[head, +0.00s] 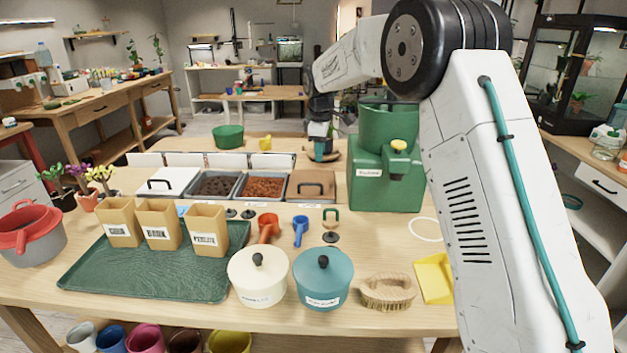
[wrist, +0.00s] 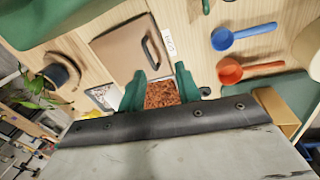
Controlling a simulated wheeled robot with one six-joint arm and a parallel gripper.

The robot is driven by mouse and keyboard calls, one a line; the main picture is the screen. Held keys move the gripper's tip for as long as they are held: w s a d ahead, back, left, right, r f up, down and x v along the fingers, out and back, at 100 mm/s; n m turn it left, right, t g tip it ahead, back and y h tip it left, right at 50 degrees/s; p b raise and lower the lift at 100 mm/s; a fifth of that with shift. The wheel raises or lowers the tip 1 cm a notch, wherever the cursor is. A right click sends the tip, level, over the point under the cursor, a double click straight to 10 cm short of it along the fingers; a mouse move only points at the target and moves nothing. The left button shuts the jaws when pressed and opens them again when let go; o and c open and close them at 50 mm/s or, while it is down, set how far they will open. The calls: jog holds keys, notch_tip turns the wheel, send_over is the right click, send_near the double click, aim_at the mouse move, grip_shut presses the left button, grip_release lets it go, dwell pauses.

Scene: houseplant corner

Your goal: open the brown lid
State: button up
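The brown lid (head: 322,178) with a dark arched handle (head: 311,188) lies flat over the rightmost compartment of the bin row. In the wrist view the brown lid (wrist: 118,48) and its handle (wrist: 153,50) show just beyond my fingertips. My gripper (head: 321,158) is above the back edge of the bins, pointing down. In the wrist view my gripper (wrist: 160,82) has its two green fingers spread apart with nothing between them. The reddish pellets (wrist: 161,95) of the adjoining open compartment show between the fingers, farther down. The handle is apart from the fingers.
A tall green canister (head: 385,180) stands right of the bins. Open compartments of dark soil (head: 215,186) and reddish pellets (head: 262,188) lie left of the lid, then a white lid (head: 170,180). Orange (head: 266,224) and blue (head: 300,230) scoops lie in front.

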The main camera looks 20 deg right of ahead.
jog(key=n, duration=0.2)
send_near(314, 184)
jog(key=f, duration=0.2)
jog(key=w+f, duration=0.1)
jog(key=f, duration=0.2)
jog(key=w+f, duration=0.1)
jog(key=f, duration=0.1)
jog(key=shift+d+f, duration=0.2)
jog(key=shift+f, duration=0.1)
grip_shut()
